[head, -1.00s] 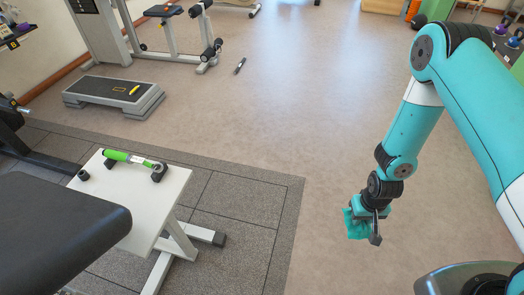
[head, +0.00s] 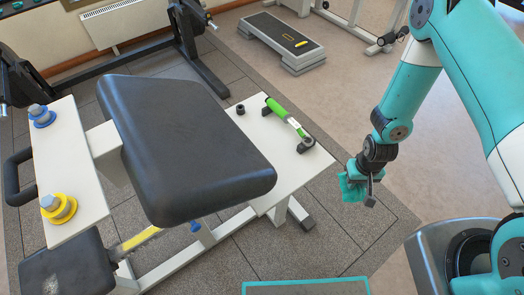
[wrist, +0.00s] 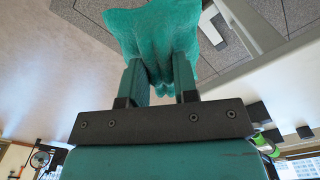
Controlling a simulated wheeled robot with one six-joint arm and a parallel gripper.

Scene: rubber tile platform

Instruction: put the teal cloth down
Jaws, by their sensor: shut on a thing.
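The teal cloth (head: 352,188) hangs from my gripper (head: 361,190) at the right of the head view, above the floor by the edge of the rubber tiles. In the wrist view the cloth (wrist: 155,38) is bunched between the two fingers of my gripper (wrist: 160,78), which are shut on it. The cloth touches nothing else that I can see. Part of it is hidden behind the fingers in the head view.
A white board (head: 262,150) carries a green-handled tool (head: 287,116) and a small black ring (head: 240,109). A black padded bench (head: 190,145) stands left of it. A teal-edged flat thing (head: 305,287) shows at the bottom edge. A grey step (head: 280,43) lies beyond.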

